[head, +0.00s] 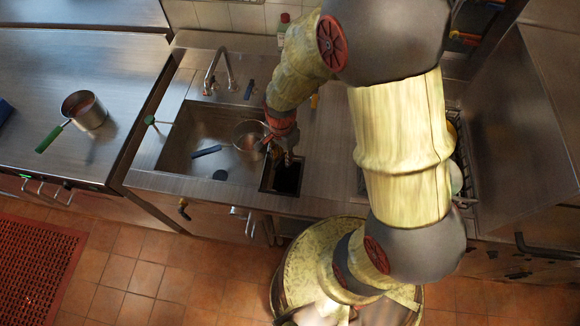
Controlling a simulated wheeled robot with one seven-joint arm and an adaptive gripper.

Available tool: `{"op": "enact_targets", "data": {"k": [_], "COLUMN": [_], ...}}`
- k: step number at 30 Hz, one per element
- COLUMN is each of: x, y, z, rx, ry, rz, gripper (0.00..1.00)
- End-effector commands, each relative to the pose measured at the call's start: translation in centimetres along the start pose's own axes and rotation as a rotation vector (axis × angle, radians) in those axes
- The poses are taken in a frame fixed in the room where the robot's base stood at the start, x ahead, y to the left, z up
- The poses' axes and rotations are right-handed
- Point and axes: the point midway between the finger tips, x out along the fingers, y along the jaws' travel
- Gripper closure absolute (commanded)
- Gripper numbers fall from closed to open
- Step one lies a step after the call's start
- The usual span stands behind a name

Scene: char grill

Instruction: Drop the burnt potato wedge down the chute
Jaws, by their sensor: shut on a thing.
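The chute (288,178) is a dark rectangular opening in the steel counter, just right of the sink. My gripper (288,158) points down over the far part of this opening, with its fingertips near the chute's back edge in the picture. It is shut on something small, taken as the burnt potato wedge. The wedge itself is too small and too hidden between the fingers to make out. I cannot tell how high the fingertips are above the opening.
The steel sink (190,140) holds a round strainer or pan (250,134) close to my gripper's left. A faucet (218,72) stands behind the sink. A pot with a green handle (83,110) sits on the left counter. A rack of dishes is partly hidden behind my arm.

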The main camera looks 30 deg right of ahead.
Motion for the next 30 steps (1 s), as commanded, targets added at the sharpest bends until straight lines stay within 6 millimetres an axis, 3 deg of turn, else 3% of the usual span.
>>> {"op": "enact_targets", "data": {"k": [8, 24, 30], "x": [0.9, 6.3, 7.5], "y": [-0.3, -0.3, -0.3], "z": [-0.1, -0.1, -0.1], "rx": [0.002, 0.002, 0.002], "ry": [-0.001, -0.001, -0.001], "rz": [0.002, 0.003, 0.002], "gripper": [1.00, 1.00, 1.00]}}
